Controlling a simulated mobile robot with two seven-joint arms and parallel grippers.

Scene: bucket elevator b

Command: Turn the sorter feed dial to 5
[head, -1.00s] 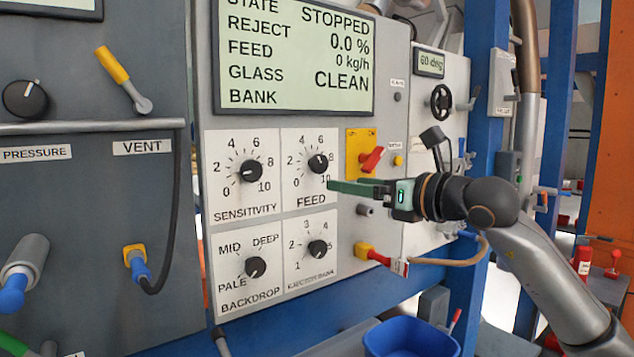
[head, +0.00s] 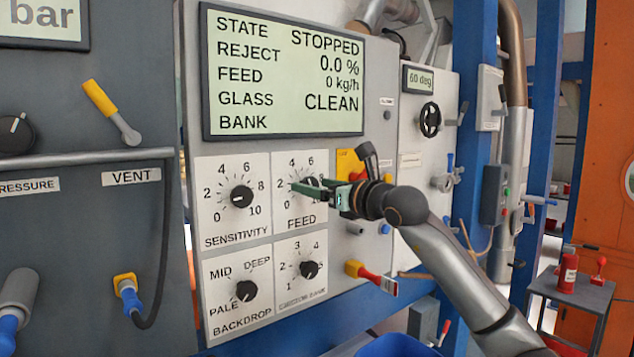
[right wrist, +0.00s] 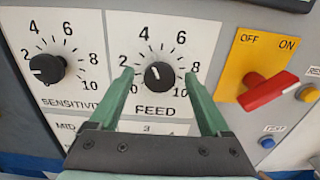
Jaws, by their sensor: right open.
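The black feed dial (right wrist: 158,75) sits on a white plate with a 0–10 scale. Its white mark appears to point up and slightly left, near the 4; the exact reading is hard to tell. My right gripper (right wrist: 158,73) is open, one green finger on each side of the dial with gaps between. In the head view the right gripper (head: 305,189) comes in from the right and partly hides the feed dial (head: 312,182). Whether the fingertips reach the plate cannot be told. My left gripper is not in view.
The sensitivity dial (head: 241,197) is left of the feed dial, the ejector bank dial (head: 309,270) below it. A red switch handle (right wrist: 268,91) on a yellow plate stands out close on the right. The display (head: 285,72) above reads STOPPED, feed 0 kg/h.

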